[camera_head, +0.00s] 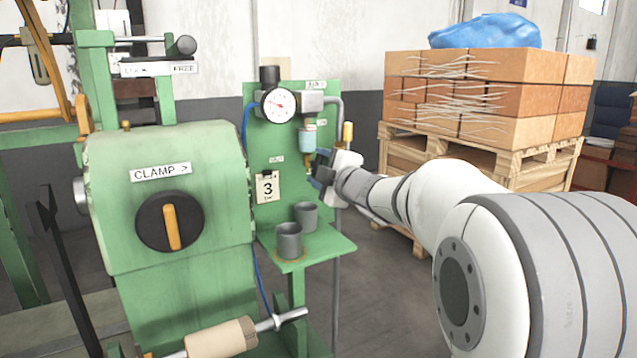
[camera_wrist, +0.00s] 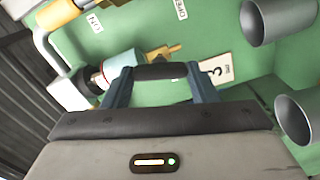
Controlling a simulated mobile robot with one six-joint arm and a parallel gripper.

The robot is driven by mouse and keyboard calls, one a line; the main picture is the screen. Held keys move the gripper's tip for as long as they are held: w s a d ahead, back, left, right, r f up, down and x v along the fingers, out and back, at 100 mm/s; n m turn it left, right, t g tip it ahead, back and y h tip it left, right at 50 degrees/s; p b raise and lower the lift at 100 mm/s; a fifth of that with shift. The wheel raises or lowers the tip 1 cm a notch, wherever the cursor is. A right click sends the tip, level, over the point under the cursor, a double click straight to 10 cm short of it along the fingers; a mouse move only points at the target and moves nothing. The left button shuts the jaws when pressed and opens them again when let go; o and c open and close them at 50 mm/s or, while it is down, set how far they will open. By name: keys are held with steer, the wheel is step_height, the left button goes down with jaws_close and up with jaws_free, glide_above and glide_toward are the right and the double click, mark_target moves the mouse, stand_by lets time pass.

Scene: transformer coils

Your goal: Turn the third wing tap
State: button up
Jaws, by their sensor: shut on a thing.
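My gripper (camera_head: 320,168) is at the right edge of the green panel, just below the small filter bowl (camera_head: 307,140). In the wrist view my gripper (camera_wrist: 160,82) has its two blue-grey fingers shut on a dark rounded bar (camera_wrist: 158,72). I cannot tell what the bar belongs to. A brass tap (camera_wrist: 158,52) with a small wing shows just beyond the bar, at the end of the filter bowl (camera_wrist: 122,65). The bar overlaps it in the picture; contact is unclear. Which tap counts as third cannot be told.
Two grey cups (camera_head: 289,241) stand on the green shelf (camera_head: 335,246) below. A card marked 3 (camera_head: 267,188) hangs on the panel, under a pressure gauge (camera_head: 278,105). A yellow handle (camera_head: 347,134) is beside the pipe. A green CLAMP housing (camera_head: 190,158) is left; boxes (camera_head: 480,95) stand behind.

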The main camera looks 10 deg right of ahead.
steer(key=shift+f+n+b, duration=0.2)
steer(key=shift+n+b, duration=1)
steer(key=shift+n, duration=0.4)
steer(key=o, duration=1)
steer(key=shift+r, duration=0.1)
steer(key=shift+p+v, duration=0.35)
steer(key=shift+v, duration=3.6)
steer(key=shift+r, duration=0.15)
